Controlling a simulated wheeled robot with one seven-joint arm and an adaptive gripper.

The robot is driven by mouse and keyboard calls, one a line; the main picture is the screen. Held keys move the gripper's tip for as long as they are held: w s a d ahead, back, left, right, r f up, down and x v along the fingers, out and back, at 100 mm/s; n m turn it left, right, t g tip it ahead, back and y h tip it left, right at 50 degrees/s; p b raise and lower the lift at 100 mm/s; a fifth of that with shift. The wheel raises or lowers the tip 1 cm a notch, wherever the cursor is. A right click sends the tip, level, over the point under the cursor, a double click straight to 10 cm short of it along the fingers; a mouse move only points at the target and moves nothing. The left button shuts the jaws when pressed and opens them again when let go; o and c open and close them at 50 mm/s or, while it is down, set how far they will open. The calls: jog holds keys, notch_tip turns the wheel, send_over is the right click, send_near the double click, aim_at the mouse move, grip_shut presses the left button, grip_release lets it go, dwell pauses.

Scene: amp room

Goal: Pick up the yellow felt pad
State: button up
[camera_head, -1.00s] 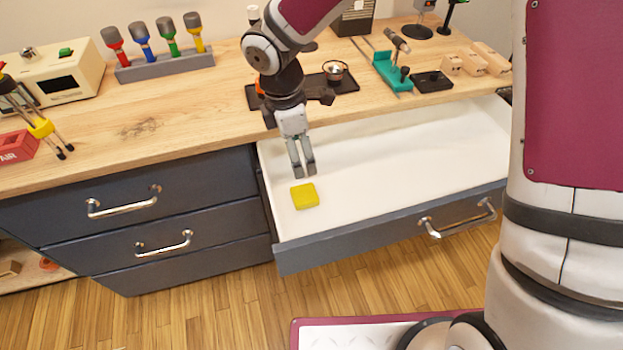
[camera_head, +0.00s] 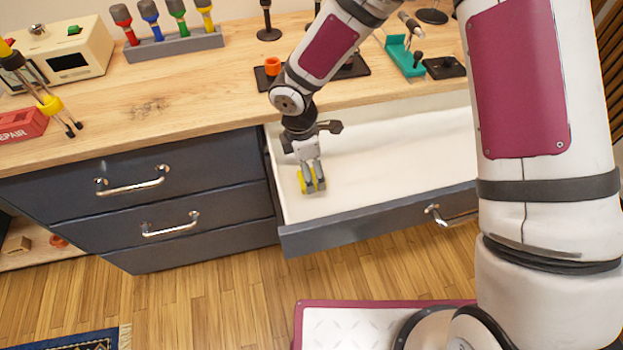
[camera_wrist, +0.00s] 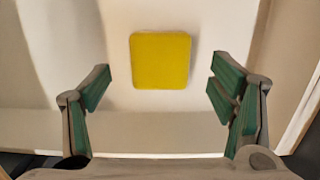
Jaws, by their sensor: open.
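The yellow felt pad (camera_wrist: 160,60) lies flat on the white floor of the open drawer (camera_head: 390,160). In the head view the pad (camera_head: 301,182) is partly hidden behind my fingers, near the drawer's left front corner. My gripper (camera_head: 315,187) reaches down into the drawer at the pad. In the wrist view my gripper (camera_wrist: 160,90) is open, with its green-lined fingers spread wider than the pad. The pad appears between and a little beyond the fingertips, with clear space on both sides. Nothing is held.
The drawer's left wall (camera_head: 275,175) and front panel (camera_head: 380,220) stand close to my gripper. The wooden worktop (camera_head: 190,100) above holds a screwdriver rack (camera_head: 175,45), a black tray (camera_head: 268,76) and a teal tool (camera_head: 405,57). The drawer's right part is empty.

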jog(key=shift+d+f, duration=0.1)
jog(key=shift+f, duration=1.25)
jog(key=c, duration=1)
jog(key=shift+c, duration=0.3)
jog(key=shift+r, duration=0.1)
notch_tip(320, 180, up, 10)
jog(key=shift+c, duration=0.4)
